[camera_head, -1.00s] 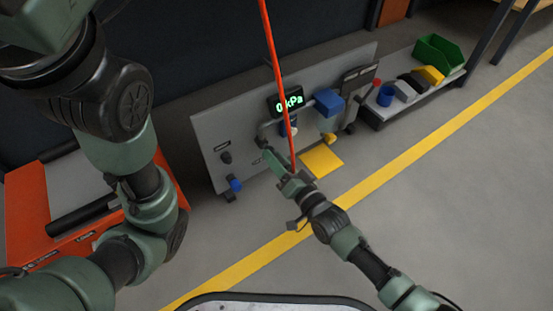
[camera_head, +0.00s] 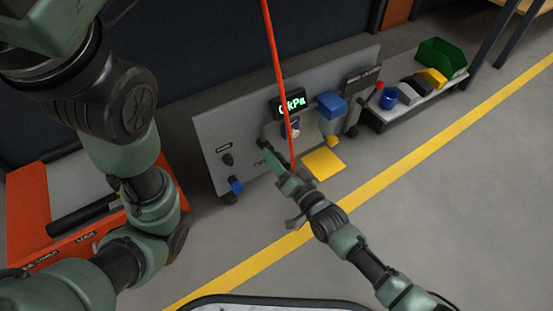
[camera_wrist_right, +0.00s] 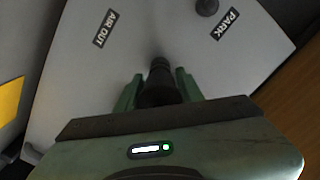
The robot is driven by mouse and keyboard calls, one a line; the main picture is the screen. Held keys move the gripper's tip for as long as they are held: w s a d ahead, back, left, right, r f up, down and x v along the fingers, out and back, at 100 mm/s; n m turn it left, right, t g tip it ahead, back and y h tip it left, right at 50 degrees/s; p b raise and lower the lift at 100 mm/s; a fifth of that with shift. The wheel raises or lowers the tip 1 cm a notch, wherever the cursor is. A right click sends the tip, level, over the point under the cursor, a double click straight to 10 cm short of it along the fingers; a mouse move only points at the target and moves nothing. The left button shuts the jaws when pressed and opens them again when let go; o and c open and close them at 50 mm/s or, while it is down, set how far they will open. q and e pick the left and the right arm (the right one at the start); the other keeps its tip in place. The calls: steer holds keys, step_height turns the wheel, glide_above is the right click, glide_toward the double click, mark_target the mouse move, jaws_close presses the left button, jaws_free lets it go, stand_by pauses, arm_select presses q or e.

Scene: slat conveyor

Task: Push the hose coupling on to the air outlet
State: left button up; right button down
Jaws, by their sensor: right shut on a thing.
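My right gripper (camera_head: 265,152) is at the face of the grey panel (camera_head: 210,135). In the right wrist view my right gripper (camera_wrist_right: 158,92) is shut on the dark, round hose coupling (camera_wrist_right: 160,82), which points at the panel. The "AIR OUT" label (camera_wrist_right: 103,28) is on the panel, up and left of the coupling. The air outlet itself is not clearly seen; I cannot tell whether the coupling touches it. My left gripper is out of view.
A "PARK" label (camera_wrist_right: 225,23) and dark round stub (camera_wrist_right: 207,6) are right of the coupling. The panel carries a lit kPa display (camera_head: 290,104), a blue-topped unit (camera_head: 331,106) and a blue knob (camera_head: 236,186). A low shelf with bins (camera_head: 440,58) stands right.

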steer(key=shift+w+a, duration=0.15)
steer(key=c, duration=0.8)
jaws_free()
steer(key=shift+c, duration=0.2)
